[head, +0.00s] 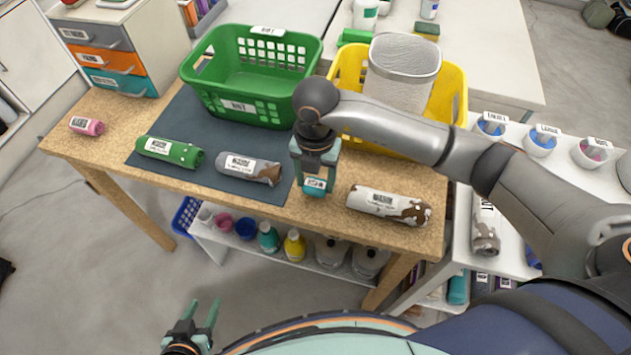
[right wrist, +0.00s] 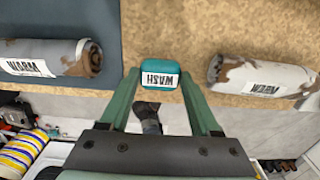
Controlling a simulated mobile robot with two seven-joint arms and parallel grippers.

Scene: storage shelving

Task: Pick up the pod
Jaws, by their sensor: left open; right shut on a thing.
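The pod (head: 315,186) is a small teal block with a white label, at the front edge of the wooden table. My right gripper (head: 314,176) points down from above and is shut on it. I cannot tell whether the pod touches the tabletop. My left gripper (head: 205,312) is open and empty, low in the head view, over the floor and away from the table.
A grey roll (head: 248,168) and a green roll (head: 170,152) lie left of the pod, a brown-and-white roll (head: 388,204) right of it. A green basket (head: 240,106) and a yellow basket (head: 452,95) stand behind. A pink roll (head: 87,126) lies far left.

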